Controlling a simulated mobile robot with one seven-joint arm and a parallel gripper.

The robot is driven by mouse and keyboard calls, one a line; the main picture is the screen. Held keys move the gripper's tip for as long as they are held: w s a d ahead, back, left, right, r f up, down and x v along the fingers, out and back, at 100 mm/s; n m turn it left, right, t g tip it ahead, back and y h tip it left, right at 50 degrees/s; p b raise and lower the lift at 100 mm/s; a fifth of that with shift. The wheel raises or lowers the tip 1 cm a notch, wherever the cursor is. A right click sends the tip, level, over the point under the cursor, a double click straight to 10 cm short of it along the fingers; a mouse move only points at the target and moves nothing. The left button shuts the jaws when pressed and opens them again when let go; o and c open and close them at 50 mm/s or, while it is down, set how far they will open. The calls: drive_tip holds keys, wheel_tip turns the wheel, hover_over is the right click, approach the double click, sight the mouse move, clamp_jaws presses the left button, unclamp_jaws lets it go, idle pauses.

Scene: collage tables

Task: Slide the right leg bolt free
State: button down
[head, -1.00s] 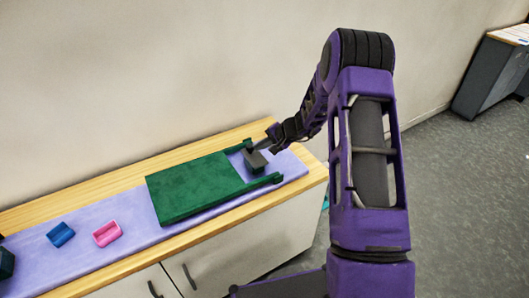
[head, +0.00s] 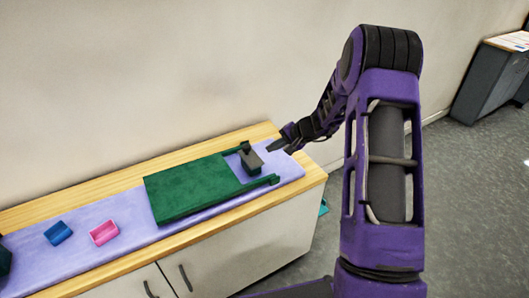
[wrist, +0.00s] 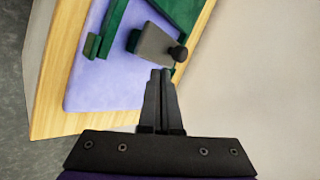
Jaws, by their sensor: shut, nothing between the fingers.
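A green board (head: 190,190) lies on the counter with two legs reaching right. The near leg (head: 262,183) ends in a small block; it also shows at upper left in the wrist view (wrist: 93,46). I cannot tell which part is the right leg bolt. My gripper (head: 270,149) is shut and empty, right of the block and apart from it; its fingertips (wrist: 161,71) point towards the block.
A blue piece (head: 58,233) and a pink piece (head: 104,232) lie on the lilac mat (head: 130,220) to the left. The wooden counter (head: 312,176) ends just right of the mat. A wall stands behind it.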

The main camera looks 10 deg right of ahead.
drive_tip(key=v, duration=0.6)
drive_tip(key=shift+r, duration=0.2)
drive_tip(key=shift+s+d, duration=0.1)
